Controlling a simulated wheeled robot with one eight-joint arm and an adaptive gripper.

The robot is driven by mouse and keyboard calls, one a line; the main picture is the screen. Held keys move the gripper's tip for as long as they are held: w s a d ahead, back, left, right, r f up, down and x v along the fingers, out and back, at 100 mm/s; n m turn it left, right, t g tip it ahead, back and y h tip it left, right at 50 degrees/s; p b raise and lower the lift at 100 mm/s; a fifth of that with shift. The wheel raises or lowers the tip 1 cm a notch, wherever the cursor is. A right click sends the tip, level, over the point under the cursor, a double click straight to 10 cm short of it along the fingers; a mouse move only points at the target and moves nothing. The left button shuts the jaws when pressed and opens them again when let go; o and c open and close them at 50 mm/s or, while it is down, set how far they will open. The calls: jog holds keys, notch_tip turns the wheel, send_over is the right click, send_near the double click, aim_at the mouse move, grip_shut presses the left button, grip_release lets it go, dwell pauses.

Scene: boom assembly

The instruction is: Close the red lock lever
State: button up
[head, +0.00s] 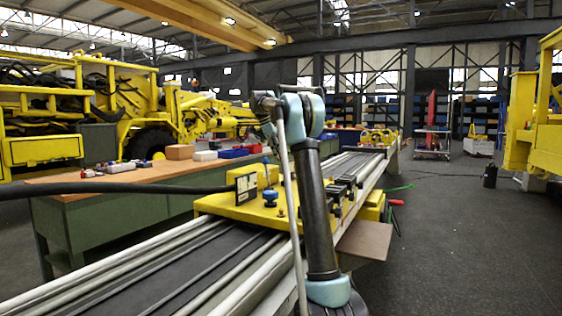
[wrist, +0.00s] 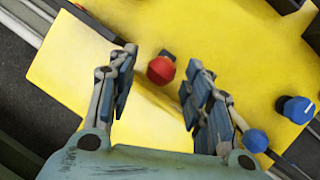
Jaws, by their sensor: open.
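A red knob-shaped handle (wrist: 161,69), which looks like the lock lever, is on a yellow plate (wrist: 75,68) in the wrist view. A small dark piece shows just behind it. My gripper (wrist: 163,57) is open, with its blue-padded fingers on either side of the red handle and a gap to each. I cannot tell how far above the plate the fingertips are. In the head view the yellow plate (head: 232,206) sits on the long boom rail. I cannot make out the red handle or my gripper there; my arm covers part of the plate.
A blue knob (wrist: 296,107) and a second blue knob (wrist: 255,140) stand right of my fingers on the plate. A black hose (head: 130,187) runs to the plate.

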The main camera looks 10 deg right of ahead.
aim_at(283, 167)
jog(key=shift+x, duration=1.25)
grip_shut()
jog(key=shift+s+a, duration=0.1)
jog(key=shift+a, duration=0.05)
